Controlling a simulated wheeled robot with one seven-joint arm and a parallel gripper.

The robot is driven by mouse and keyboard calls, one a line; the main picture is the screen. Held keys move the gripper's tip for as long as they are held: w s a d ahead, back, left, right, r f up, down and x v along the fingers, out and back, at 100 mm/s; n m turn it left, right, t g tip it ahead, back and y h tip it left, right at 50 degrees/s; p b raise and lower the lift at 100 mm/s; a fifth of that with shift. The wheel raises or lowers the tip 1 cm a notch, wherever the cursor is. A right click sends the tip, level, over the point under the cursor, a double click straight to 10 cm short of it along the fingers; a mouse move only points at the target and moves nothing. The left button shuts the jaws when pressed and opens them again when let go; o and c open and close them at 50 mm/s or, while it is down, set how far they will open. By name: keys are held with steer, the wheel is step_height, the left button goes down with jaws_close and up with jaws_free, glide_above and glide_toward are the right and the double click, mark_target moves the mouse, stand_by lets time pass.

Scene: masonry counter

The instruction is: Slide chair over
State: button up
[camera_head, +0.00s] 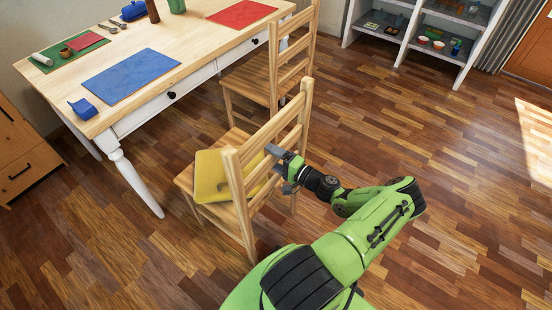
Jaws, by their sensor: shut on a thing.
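A light wooden chair (234,170) with a ladder back stands upright in the middle of the view, at the near side of the table. A yellow cushion (211,175) lies on its seat, partly hidden by the back slats. My gripper (274,161) is at the chair's backrest, on the side facing me, and is shut on a slat of it. The exact contact of the fingertips is small and partly hidden.
A wooden table (185,60) with white legs stands behind the chair, bearing mats and small items. A second chair (262,78) stands beyond it at the table. A cabinet (20,155) is at left and shelves (392,35) at the back. The floor at right is clear.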

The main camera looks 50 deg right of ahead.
steer(key=shift+r, duration=0.15)
jaws_close()
steer(key=shift+f, duration=0.2)
